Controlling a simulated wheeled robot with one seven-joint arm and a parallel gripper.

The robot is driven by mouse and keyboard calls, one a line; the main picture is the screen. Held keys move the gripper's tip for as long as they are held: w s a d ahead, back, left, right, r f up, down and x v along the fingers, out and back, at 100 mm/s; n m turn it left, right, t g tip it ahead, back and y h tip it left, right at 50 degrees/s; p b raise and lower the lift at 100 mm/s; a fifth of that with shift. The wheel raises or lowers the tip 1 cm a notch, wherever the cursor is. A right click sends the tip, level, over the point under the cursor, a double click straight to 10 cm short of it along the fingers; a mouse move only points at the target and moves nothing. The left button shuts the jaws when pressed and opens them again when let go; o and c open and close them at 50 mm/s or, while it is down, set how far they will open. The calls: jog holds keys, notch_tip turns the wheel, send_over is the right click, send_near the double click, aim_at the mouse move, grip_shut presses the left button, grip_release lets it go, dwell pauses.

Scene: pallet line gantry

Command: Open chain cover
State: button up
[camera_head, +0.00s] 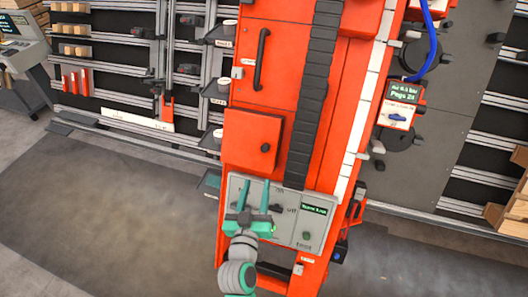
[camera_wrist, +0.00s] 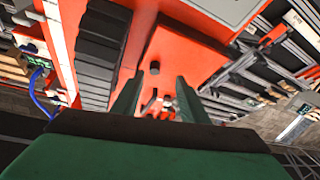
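A square red cover (camera_head: 252,140) with a small black knob (camera_head: 265,147) sits on the front of the red gantry column, and looks shut. No label shows on it, so I cannot tell for sure that it is the chain cover. My gripper (camera_head: 255,184) is below it, in front of the grey control panel, with its two green fingers apart and empty. In the wrist view the fingers (camera_wrist: 157,84) are spread, and the black knob (camera_wrist: 155,68) shows beyond the gap between their tips, apart from them.
A grey control panel (camera_head: 288,230) with a small screen and a green button is below the cover. A black chain (camera_head: 308,110) runs up the column to the right. A taller red panel with a black handle (camera_head: 262,58) is above. Open floor (camera_head: 120,190) lies left.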

aim_at(265, 150)
jog(key=shift+m+h, duration=0.3)
jog(key=w, duration=0.3)
jog(key=w+d+r, duration=0.1)
jog(key=w, duration=0.3)
jog(key=w+d+r, duration=0.1)
jog(key=w, duration=0.3)
jog(key=shift+w+d+r, duration=0.1)
jog(key=shift+w+r, duration=0.05)
jog(key=shift+w, duration=0.6)
jog(key=shift+c, duration=0.2)
jog(key=shift+w+d, duration=0.1)
grip_shut()
